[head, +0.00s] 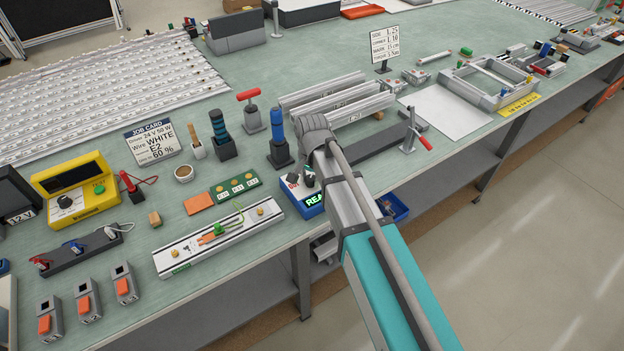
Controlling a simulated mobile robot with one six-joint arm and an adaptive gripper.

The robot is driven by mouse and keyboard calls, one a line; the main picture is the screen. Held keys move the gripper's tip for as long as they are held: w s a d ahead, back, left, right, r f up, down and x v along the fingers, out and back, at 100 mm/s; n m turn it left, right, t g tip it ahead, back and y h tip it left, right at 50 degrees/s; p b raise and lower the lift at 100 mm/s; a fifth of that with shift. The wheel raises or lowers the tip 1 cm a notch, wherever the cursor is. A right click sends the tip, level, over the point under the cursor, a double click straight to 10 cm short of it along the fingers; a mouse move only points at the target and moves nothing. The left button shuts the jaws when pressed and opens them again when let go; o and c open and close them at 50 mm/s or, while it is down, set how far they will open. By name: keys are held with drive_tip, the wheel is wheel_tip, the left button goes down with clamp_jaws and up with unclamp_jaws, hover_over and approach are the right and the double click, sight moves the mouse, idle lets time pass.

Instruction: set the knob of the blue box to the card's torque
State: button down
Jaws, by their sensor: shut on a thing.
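The blue box (312,209) stands at the bench's front edge, with a lit green display of which "REA" shows. My arm's link covers its right side. My gripper (309,180) is over the box, mostly hidden behind my wrist and arm; only a small dark part shows. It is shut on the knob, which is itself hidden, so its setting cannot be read. The white card (385,42) stands on a post at the back; its small lines seem to read a size, a corner, a beam and a last torque line of about 3 Nm.
A job card (152,141) stands left of centre. A blue-handled tool (279,137) in a black stand is close behind the box. A white rail tray (219,238) lies left of it. A red-handled clamp (414,132) stands right of my arm. A yellow meter (76,190) is far left.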

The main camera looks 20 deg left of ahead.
drive_tip(key=shift+w+a, duration=0.1)
drive_tip(key=shift+w, duration=0.1)
drive_tip(key=shift+c, duration=1.3)
unclamp_jaws()
drive_tip(key=shift+s, duration=0.1)
drive_tip(key=shift+s, duration=0.1)
